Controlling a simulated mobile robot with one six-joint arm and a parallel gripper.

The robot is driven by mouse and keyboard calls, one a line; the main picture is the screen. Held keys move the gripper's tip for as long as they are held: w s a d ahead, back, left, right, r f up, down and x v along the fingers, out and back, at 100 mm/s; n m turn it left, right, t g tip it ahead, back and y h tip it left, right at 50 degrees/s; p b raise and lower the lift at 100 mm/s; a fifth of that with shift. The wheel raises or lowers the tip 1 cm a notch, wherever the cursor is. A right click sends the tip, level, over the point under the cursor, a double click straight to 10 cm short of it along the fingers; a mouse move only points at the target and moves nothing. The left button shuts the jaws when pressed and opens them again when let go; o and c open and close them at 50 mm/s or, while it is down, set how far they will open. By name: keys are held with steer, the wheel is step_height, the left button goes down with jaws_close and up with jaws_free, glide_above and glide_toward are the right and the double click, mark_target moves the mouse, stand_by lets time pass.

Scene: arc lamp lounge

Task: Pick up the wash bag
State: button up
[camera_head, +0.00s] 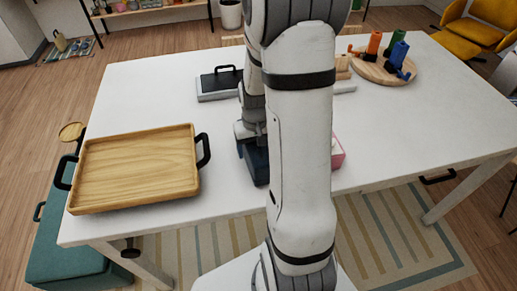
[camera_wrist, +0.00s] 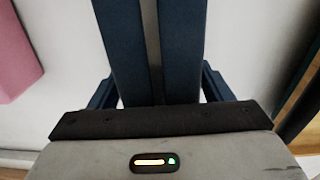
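Smaller dark blue parts show on both sides, beside the black bar of my gripper.
A wooden tray (camera_head: 135,169) with black handles lies to the left. A pink thing (camera_head: 338,154) stands close on the right, partly behind my arm. A dark case (camera_head: 220,82) and a round board (camera_head: 373,70) with colourful items lie farther back. The table's right side is clear.

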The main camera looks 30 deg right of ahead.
steer(key=c, duration=1)
